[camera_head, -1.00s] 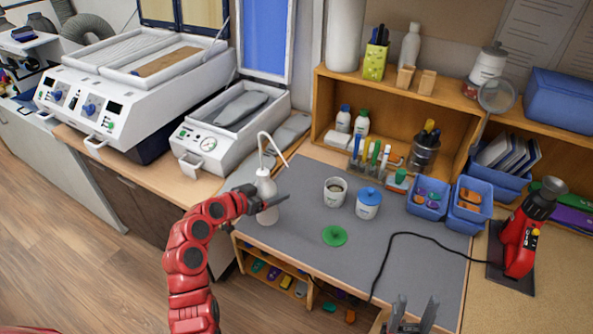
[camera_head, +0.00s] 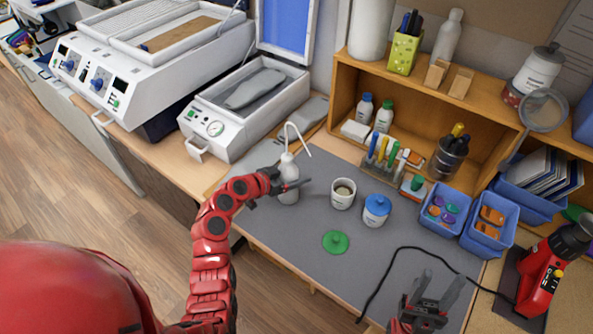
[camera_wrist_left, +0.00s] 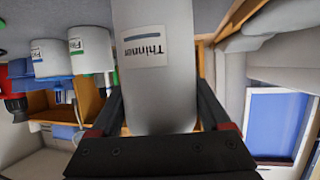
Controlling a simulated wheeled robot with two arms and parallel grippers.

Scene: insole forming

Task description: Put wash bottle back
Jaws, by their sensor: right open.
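The wash bottle (camera_head: 288,181) is white with a bent spout and stands upright over the back left part of the grey mat (camera_head: 300,226). My left gripper (camera_head: 297,187) is shut on its body. In the left wrist view the bottle (camera_wrist_left: 157,85), labelled "Thinner", sits between the two fingers (camera_wrist_left: 160,112). I cannot tell whether its base touches the mat. My right gripper (camera_head: 443,283) is open and empty at the front right of the mat.
Right of the bottle are an open cup (camera_head: 343,194) and a blue-lidded jar (camera_head: 376,210). A green lid (camera_head: 336,242) lies in front. Behind are a wooden shelf (camera_head: 420,105) and a pen rack (camera_head: 388,158). A black cord (camera_head: 385,270) crosses the mat's right side.

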